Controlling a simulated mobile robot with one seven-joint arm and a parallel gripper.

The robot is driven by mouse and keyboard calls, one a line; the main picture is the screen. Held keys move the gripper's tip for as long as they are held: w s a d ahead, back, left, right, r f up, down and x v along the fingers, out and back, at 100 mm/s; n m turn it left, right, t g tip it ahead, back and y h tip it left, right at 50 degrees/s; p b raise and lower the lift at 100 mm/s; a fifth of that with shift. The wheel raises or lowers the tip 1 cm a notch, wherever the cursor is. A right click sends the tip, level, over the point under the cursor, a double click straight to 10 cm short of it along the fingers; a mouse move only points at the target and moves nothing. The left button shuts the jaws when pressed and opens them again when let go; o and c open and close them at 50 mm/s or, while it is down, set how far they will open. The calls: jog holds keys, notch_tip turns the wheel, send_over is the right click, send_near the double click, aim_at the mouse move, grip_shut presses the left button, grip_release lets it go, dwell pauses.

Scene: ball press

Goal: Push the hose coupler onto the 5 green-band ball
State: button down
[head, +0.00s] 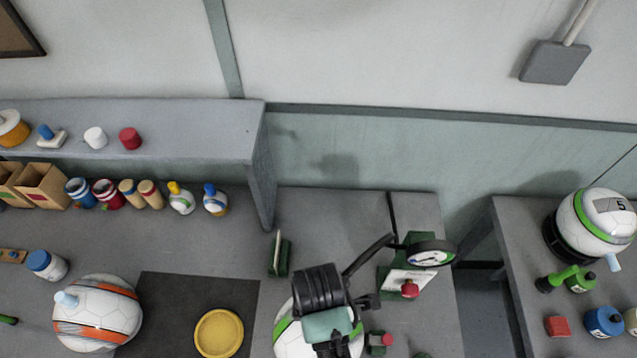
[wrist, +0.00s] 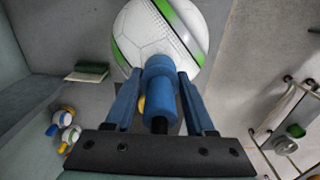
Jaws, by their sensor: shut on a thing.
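My gripper (wrist: 160,100) is shut on the blue hose coupler (wrist: 161,93), its blue fingers on either side of it. The coupler's far end overlaps a white ball with a green band (wrist: 165,35); I cannot tell how far it is pushed on. In the head view this ball (head: 287,342) is partly hidden under my gripper (head: 330,328), and the coupler is hidden. No number shows on it. Another white green-band ball (head: 597,222) rests on a black ring on the right table, marked 5, with a light blue piece on its lower side.
A gauge (head: 431,252) and red knob (head: 409,288) stand right of my gripper. A green stand (head: 279,255) is behind it. An orange-band ball (head: 97,318) and a yellow dish (head: 218,333) on a dark mat (head: 180,288) lie left. A gap separates the tables.

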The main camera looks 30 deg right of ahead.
jog(key=shift+f+b, duration=0.35)
jog(key=shift+f, duration=0.45)
jog(key=shift+c, duration=0.8)
grip_release()
jog(key=shift+r, duration=0.15)
